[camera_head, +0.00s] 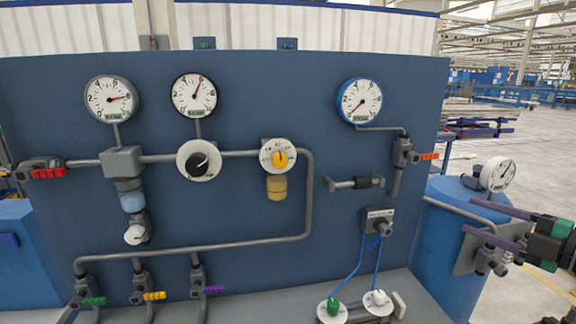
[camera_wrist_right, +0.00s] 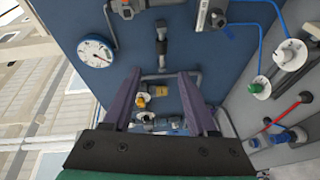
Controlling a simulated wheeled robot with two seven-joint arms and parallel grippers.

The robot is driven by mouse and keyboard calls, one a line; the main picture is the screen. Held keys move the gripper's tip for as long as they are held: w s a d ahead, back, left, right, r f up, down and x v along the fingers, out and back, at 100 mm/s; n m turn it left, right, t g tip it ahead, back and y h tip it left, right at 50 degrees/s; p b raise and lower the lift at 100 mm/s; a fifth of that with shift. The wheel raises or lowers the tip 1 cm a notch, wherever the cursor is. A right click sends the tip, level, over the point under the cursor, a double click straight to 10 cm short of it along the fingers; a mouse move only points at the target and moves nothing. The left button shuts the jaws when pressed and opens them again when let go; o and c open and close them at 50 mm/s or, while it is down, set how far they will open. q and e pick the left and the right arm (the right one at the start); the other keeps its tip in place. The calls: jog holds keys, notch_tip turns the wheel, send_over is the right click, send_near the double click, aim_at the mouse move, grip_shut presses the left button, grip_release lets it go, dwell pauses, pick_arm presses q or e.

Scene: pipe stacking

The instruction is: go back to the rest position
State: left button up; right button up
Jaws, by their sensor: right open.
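My right gripper (camera_head: 472,220) enters from the right edge in the head view, with two long purple fingers pointing left, in front of a blue tank and to the right of the panel. Its fingers are spread apart with nothing between them. In the right wrist view the gripper (camera_wrist_right: 156,84) also shows open, its fingers pointing at the blue panel (camera_wrist_right: 130,30). Whether the fingers touch anything cannot be told, but they look clear of the panel. My left gripper is not in view.
The blue panel (camera_head: 245,100) carries gauges, grey pipes and a yellow-knobbed dial (camera_head: 278,157). A green knob (camera_head: 333,307) and a white knob (camera_head: 378,298) stand on the ledge below. The blue tank (camera_head: 450,270) bears a gauge (camera_head: 498,173). Open floor lies at right.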

notch_tip(320, 180, down, 23)
jog(key=s+d+m+g+h, duration=0.1)
jog(key=s+m+g+h, duration=0.15)
jog(key=m+h, duration=1.35)
jog(key=s+a+f+m+g+y, duration=0.4)
jog(key=s+a+f+g+y, duration=0.5)
jog(key=s+a+f, duration=0.75)
jog(key=s+a+f+x, duration=0.1)
jog(key=s+x, duration=0.1)
jog(key=x, duration=0.9)
jog(key=s+d+f+g, duration=0.1)
jog(key=s+f, duration=0.4)
jog(key=f, duration=0.4)
jog(key=s+d+f+g, duration=0.1)
jog(key=s+f, duration=0.3)
jog(key=f, duration=0.4)
jog(key=s+d+f, duration=0.1)
jog(key=s+f, duration=0.5)
jog(key=s, duration=0.4)
jog(key=shift+s+d+n+g+h, duration=0.25)
jog(key=shift+d+n+g+h, duration=0.05)
jog(key=shift+d+g+h, duration=0.1)
